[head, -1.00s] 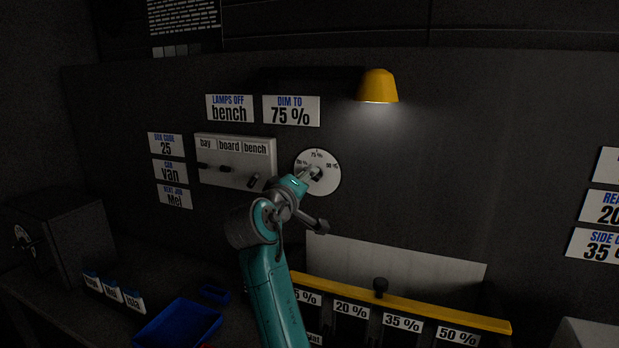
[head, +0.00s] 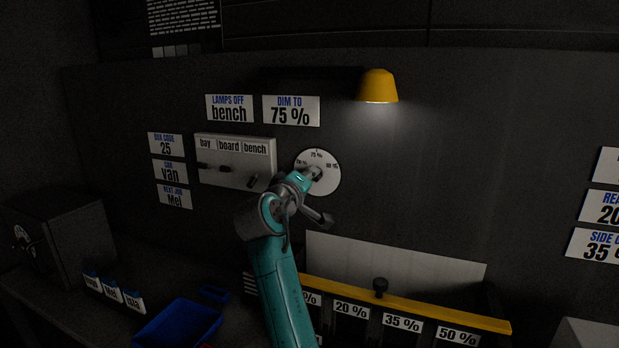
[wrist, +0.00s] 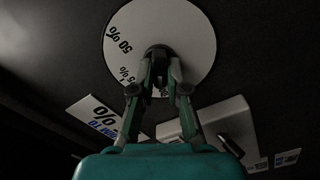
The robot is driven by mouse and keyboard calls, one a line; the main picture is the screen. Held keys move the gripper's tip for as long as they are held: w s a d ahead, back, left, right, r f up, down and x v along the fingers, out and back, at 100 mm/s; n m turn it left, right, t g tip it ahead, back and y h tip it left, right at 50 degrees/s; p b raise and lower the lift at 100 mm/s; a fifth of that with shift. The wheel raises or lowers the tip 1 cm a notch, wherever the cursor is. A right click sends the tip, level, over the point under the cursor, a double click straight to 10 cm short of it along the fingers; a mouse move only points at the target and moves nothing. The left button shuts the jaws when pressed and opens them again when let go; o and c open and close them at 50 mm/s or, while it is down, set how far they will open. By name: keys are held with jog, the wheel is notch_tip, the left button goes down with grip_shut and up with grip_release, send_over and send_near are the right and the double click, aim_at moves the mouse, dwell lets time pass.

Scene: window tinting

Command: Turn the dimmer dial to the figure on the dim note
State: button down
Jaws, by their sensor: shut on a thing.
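The dimmer dial is a white round plate (head: 328,184) on the dark wall, with a dark knob at its middle. A "75 %" mark shows at the top of the plate in the head view; other figures there are too small to read surely. The dim note (head: 291,111) above it reads "DIM TO 75 %". My gripper (head: 314,174) is at the knob. In the wrist view my gripper (wrist: 160,82) is shut on the dark knob (wrist: 158,52), and the plate (wrist: 195,30) shows "50 %" and a partly hidden figure. The knob's pointer direction cannot be told.
A switch board (head: 235,150) labelled bay, board and bench is left of the dial. A lit yellow lamp (head: 377,86) hangs above right. Below are a yellow-edged rack (head: 420,309) and a blue tray (head: 180,325).

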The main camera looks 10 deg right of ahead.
jog(key=m, duration=1.1)
jog(key=shift+s+d+r+m, duration=0.1)
jog(key=shift+d+m, duration=0.05)
jog(key=shift+m, duration=0.15)
dwell(0.5)
jog(key=c, duration=1.2)
grip_release()
jog(key=shift+o, duration=0.2)
jog(key=v, duration=1.2)
